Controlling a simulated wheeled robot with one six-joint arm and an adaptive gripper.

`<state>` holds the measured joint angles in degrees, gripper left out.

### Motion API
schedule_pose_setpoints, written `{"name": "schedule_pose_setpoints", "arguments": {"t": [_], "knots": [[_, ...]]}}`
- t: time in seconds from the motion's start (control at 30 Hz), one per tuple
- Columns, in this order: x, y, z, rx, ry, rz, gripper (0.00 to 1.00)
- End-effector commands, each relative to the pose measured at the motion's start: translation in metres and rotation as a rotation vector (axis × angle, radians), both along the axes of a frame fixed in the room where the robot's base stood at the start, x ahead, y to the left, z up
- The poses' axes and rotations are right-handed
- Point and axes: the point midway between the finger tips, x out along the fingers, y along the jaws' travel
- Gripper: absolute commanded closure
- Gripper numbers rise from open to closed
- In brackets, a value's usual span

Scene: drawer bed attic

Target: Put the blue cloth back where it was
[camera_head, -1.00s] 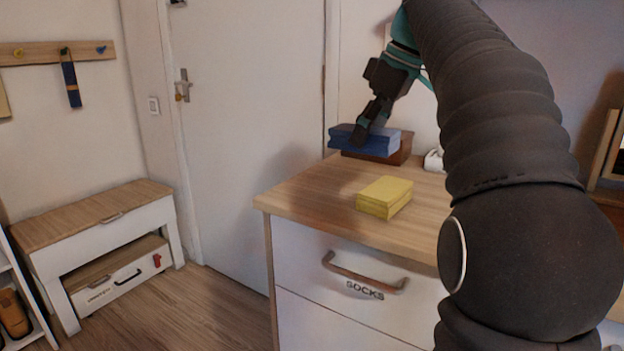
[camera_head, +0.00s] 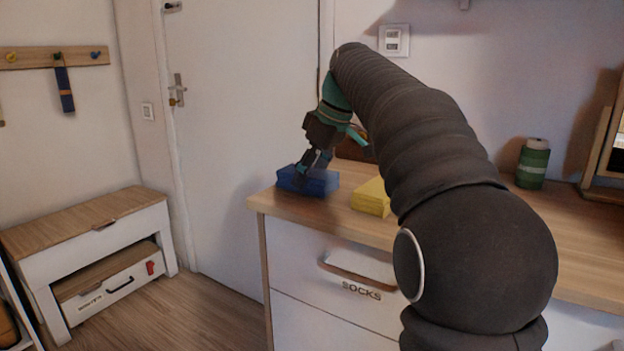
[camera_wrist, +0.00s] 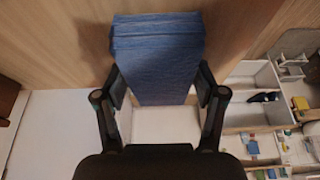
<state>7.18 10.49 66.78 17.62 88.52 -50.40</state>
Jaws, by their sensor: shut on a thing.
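The blue cloth (camera_head: 309,181) is a folded block at the back left corner of the wooden dresser top. My gripper (camera_head: 312,165) is shut on it from above. In the wrist view the cloth (camera_wrist: 157,50) lies between the two fingers of my gripper (camera_wrist: 160,95). It is at or just above the dresser top; I cannot tell whether it touches. A yellow folded cloth (camera_head: 371,197) lies on the dresser to its right, partly behind my arm.
The dresser top (camera_head: 285,203) has a drawer marked SOCKS (camera_head: 360,270) below. A brown box (camera_head: 352,150) is mostly hidden behind my arm. A green jar (camera_head: 533,164) stands at the right. A low bench (camera_head: 85,220) stands at the left beside the door.

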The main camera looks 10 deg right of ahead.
Motion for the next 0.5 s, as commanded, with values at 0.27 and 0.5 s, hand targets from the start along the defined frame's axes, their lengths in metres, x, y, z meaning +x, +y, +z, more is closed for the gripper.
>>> {"name": "schedule_pose_setpoints", "arguments": {"t": [0.27,0.5], "knots": [[-0.0002,-0.0004,-0.0037,0.000,-0.003,0.000,0.63],[-0.0002,-0.0004,-0.0049,0.000,-0.001,0.000,0.05]]}}
